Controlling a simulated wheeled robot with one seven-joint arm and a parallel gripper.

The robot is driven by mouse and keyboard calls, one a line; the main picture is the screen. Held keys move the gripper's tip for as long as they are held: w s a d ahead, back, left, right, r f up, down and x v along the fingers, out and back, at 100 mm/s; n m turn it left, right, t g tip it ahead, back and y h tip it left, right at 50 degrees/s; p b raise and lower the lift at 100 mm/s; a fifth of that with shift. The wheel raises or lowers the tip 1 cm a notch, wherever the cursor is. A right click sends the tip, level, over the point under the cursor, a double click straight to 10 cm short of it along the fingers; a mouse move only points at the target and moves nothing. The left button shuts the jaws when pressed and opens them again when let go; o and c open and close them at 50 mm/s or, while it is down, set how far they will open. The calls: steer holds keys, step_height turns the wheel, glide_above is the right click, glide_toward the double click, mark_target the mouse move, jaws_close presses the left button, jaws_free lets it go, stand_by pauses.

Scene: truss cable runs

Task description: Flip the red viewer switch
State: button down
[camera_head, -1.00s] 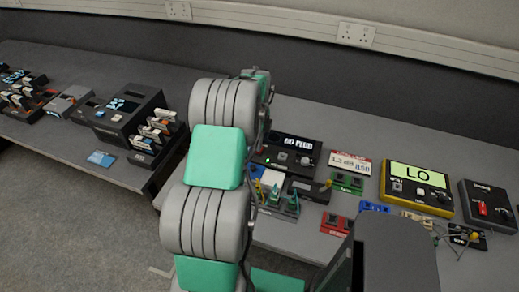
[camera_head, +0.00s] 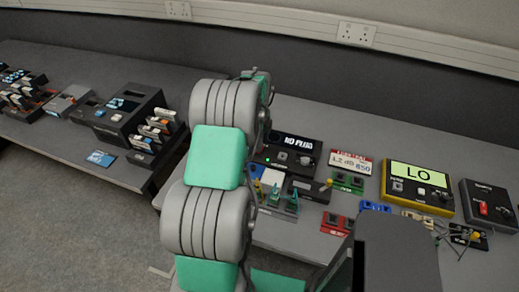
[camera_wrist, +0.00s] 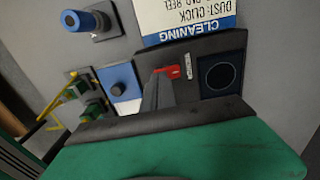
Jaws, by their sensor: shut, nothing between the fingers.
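In the wrist view a dark panel box holds a red switch (camera_wrist: 168,70) beside a round dark screen in a blue frame (camera_wrist: 219,75). My gripper (camera_wrist: 158,77) is shut, with its narrow grey fingers at the left end of the switch and nothing between them. The fingertips overlap the switch in this view; I cannot tell whether they touch it. In the head view the fingertips are hidden. A red switch (camera_head: 484,208) shows there on a dark box at the far right; I cannot tell whether it is the same one.
A blue and white cleaning card (camera_wrist: 188,18) lies just behind the panel. A blue block with a black knob (camera_wrist: 120,84) and a blue cylinder (camera_wrist: 84,22) stand to its left. In the head view a yellow-edged meter reading LO (camera_head: 417,175) stands on the crowded right bench.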

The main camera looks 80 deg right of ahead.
steer(key=shift+f+b, duration=0.35)
steer(key=shift+f, duration=0.2)
steer(key=shift+a, duration=0.1)
steer(key=shift+r+p, duration=2.05)
steer(key=shift+r, duration=1.55)
